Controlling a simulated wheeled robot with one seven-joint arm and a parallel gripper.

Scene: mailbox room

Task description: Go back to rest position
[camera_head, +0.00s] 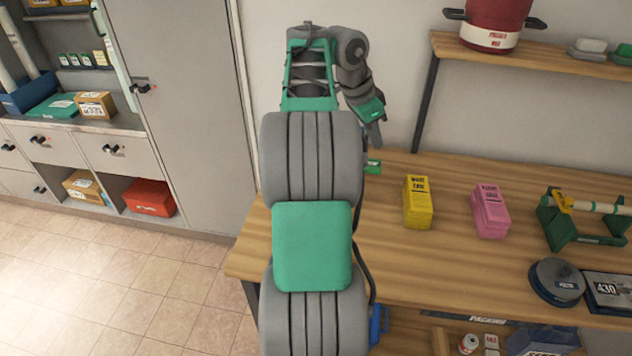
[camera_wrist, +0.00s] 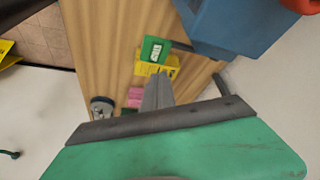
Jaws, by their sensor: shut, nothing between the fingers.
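My gripper (camera_head: 374,132) is raised above the back left part of the wooden table, near the wall, at the end of my folded arm. In the wrist view its fingers (camera_wrist: 158,90) are together and hold nothing. A yellow box (camera_head: 418,202) and a pink box (camera_head: 490,211) stand on the table to the right of my arm, apart from the gripper. A green item (camera_head: 373,167) lies below the gripper, partly hidden by my arm. It seems to show in the wrist view as a green box (camera_wrist: 155,49) beside the yellow box (camera_wrist: 146,68).
The wooden table (camera_head: 460,260) carries a green tape stand (camera_head: 580,220) and a round scale (camera_head: 557,282) at right. A shelf (camera_head: 560,58) with a red pot (camera_head: 492,22) hangs above. A grey cabinet (camera_head: 190,120) stands left; the tiled floor there is clear.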

